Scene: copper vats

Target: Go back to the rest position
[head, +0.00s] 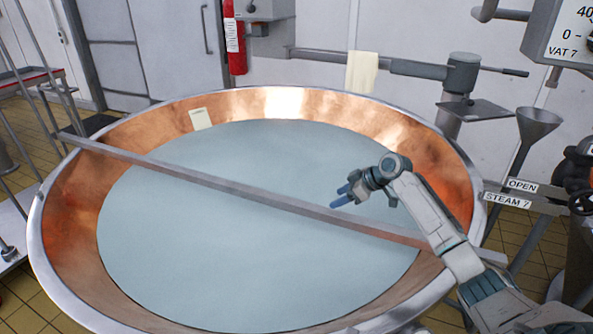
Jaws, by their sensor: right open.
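My right gripper (342,196) hangs over the copper vat (75,215) at its right side, with its arm coming in from the lower right. Its blue fingers point left and are apart, with nothing between them. It appears above the pale liquid (250,240) and beside the metal bar; whether it touches the bar I cannot tell. My left gripper is not in view.
A metal bar (215,180) lies across the vat's rim. A cloth (362,72) hangs on a pipe behind. A funnel (537,122), steam valve labels (508,200) and a control box (570,35) stand at the right. A red extinguisher (236,45) is at the back.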

